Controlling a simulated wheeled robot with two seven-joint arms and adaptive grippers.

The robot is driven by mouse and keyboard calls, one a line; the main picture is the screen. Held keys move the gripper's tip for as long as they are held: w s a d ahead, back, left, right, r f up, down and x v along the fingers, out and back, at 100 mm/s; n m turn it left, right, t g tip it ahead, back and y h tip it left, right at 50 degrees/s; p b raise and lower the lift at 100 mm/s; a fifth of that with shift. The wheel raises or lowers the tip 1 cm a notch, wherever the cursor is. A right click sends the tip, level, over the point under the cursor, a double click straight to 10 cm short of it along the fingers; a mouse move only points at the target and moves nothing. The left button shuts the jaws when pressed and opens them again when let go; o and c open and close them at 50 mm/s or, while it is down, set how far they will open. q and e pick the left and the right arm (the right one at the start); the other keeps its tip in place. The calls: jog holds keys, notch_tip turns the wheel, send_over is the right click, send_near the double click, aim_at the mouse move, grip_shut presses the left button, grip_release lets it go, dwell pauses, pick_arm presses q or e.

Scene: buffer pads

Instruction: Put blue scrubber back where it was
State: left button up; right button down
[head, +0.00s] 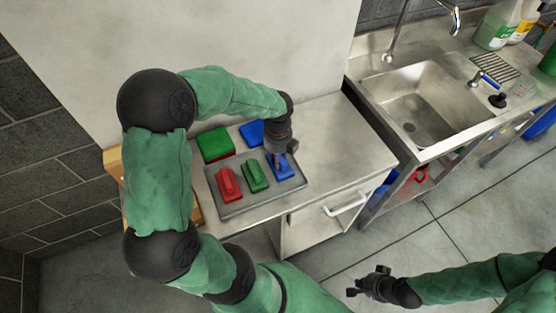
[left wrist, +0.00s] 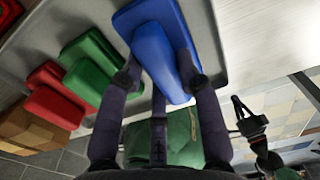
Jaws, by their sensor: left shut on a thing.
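The blue scrubber (head: 284,173) is at the right end of the front row on a grey tray (head: 236,209). My left gripper (head: 279,157) reaches down from above and is shut on it. In the left wrist view the blue scrubber (left wrist: 156,60) sits between the two fingers; I cannot tell whether it touches the tray. A red scrubber (head: 229,185) and a green scrubber (head: 255,175) lie to its left. A blue pad (head: 252,133) lies behind it, partly hidden by my arm. My right gripper (head: 367,284) is open and empty over the floor.
A green pad (head: 215,145) lies at the back left of the tray. The metal counter (head: 345,150) is clear to the right. Beyond it are a sink (head: 415,105), a faucet and bottles (head: 497,25). A wall stands behind the counter.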

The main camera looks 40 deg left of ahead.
pick_arm(q)
jog(key=shift+f, duration=0.4)
jog(key=shift+f, duration=0.15)
jog(key=o, duration=1.1)
notch_tip(320, 180, up, 12)
jog(key=p, duration=0.3)
jog(key=shift+p, duration=0.3)
